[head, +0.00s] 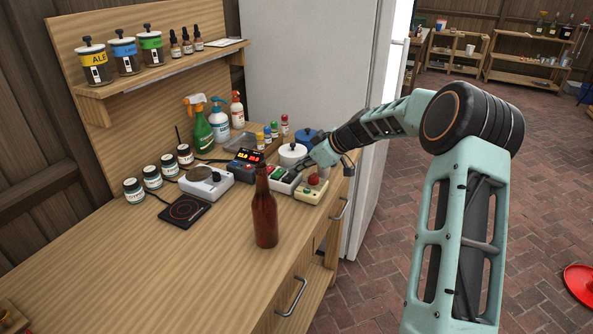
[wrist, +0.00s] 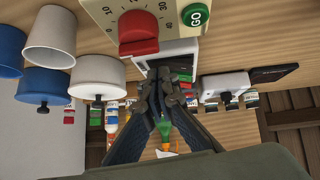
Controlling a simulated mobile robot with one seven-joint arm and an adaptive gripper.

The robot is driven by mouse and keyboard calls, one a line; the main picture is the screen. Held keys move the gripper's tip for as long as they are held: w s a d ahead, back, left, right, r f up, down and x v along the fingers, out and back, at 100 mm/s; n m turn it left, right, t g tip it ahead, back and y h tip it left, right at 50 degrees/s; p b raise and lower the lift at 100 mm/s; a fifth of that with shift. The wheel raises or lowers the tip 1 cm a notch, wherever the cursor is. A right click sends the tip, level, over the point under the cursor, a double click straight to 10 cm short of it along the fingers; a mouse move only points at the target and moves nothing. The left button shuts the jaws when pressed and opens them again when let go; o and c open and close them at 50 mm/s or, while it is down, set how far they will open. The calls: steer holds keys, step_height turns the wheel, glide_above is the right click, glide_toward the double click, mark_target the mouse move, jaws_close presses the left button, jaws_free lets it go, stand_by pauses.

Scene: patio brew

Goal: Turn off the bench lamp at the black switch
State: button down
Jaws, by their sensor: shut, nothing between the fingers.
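A small pale switch box (head: 284,183) sits near the bench's right edge, with small dark and coloured parts on top; which of them is the black switch is too small to tell. My gripper (head: 306,172) is shut and empty, its tips low over or beside the box's right end. In the wrist view my gripper (wrist: 167,82) points at a pale-framed dark face (wrist: 165,58), which seems to be the same box; the fingers hide part of it. Contact cannot be told. I cannot pick out the bench lamp.
A cream timer (head: 311,192) with a red knob stands close to my gripper. White and blue pots (head: 293,154) are just behind. A brown bottle (head: 264,212) stands in front, and a red-digit display (head: 247,157) to the left.

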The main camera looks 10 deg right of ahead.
steer(key=shift+s+f, duration=0.1)
steer(key=shift+s, duration=0.05)
steer(key=shift+s+a+r+b, duration=0.25)
steer(key=shift+s+a+b, duration=0.25)
steer(key=shift+b, duration=0.3)
steer(key=shift+r, duration=0.1)
